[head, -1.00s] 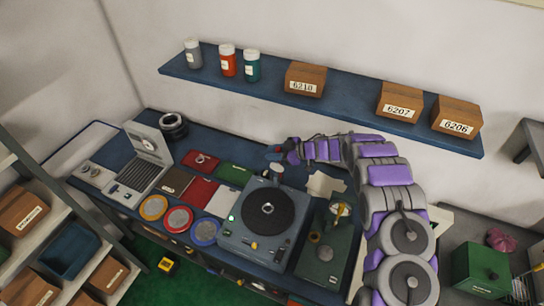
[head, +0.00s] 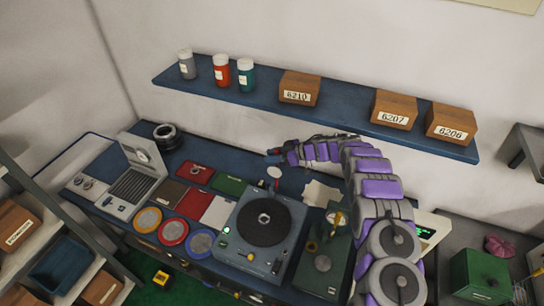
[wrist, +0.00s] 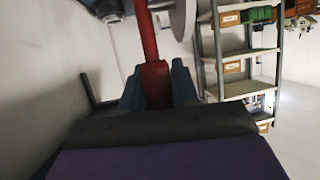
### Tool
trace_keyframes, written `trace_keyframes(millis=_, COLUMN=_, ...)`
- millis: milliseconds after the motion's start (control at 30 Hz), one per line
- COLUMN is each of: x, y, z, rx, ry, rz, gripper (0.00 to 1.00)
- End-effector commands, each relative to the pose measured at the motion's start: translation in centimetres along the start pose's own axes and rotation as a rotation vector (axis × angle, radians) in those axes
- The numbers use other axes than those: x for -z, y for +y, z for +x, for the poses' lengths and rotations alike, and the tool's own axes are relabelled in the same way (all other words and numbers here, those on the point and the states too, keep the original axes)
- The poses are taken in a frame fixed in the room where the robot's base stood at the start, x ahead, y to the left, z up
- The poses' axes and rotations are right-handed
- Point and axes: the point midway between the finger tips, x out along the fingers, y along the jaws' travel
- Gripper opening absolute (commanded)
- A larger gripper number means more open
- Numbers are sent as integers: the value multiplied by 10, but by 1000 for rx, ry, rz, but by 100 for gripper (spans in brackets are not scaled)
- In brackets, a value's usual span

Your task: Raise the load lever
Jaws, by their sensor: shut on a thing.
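The grey-blue machine (head: 226,256) stands on the bench with a dark round turntable (head: 265,221) and a ring at its centre. The red load lever (head: 276,185) rises at its back edge, below a pale round disc (head: 275,172). My gripper (head: 272,157) is just above and behind the disc. In the wrist view the red lever (wrist: 150,45) runs down between my gripper's fingers (wrist: 157,88), which are shut on it. The pale disc (wrist: 183,18) is beside the lever. The lever's lower end is hidden in the wrist view.
A blue wall shelf (head: 345,122) with boxes and bottles hangs above my arm. Left of the machine are coloured round trays, mats and a grey device with a raised panel (head: 145,152). A green fixture (head: 320,265) stands close on the right.

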Motion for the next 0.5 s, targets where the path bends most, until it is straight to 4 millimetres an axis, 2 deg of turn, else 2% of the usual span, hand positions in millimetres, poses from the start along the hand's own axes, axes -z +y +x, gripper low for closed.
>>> trace_keyframes(millis=100, x=-2, y=2, z=-2, rx=-6, ry=-1, rz=4, gripper=0)
trace_keyframes(millis=133, x=-2, y=2, z=-2, rx=-6, ry=-1, rz=4, gripper=32)
trace_keyframes(millis=333, x=0, y=0, z=-2, rx=-5, ry=0, rz=0, gripper=50)
trace_keyframes(millis=500, x=2, y=-2, z=-2, rx=-4, ry=1, rz=-1, gripper=50)
